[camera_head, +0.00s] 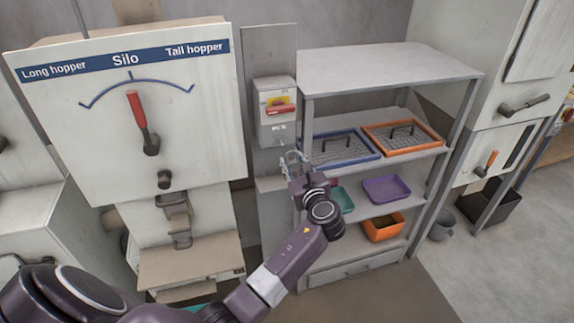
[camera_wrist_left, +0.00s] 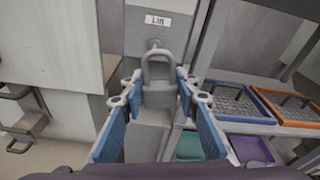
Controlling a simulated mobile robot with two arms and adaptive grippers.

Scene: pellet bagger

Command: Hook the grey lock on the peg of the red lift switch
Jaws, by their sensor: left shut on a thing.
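The red lift switch (camera_head: 281,109) is on a grey box on the narrow panel left of the shelf. In the left wrist view, its label plate (camera_wrist_left: 158,20) shows above a short peg (camera_wrist_left: 154,43). My left gripper (camera_head: 296,172) is in front of the panel, below the switch box. It is shut on the grey lock (camera_wrist_left: 159,94), which stands upright between the blue finger pads with its shackle up. The shackle's top is close to the peg; I cannot tell whether it is around the peg or in front of it. My right gripper is not in view.
A grey shelf (camera_head: 390,67) stands just right of the panel, with blue (camera_head: 345,160) and orange (camera_head: 437,137) trays and a purple bin (camera_head: 386,189). A silo selector panel (camera_head: 85,130) with a red lever stands to the left.

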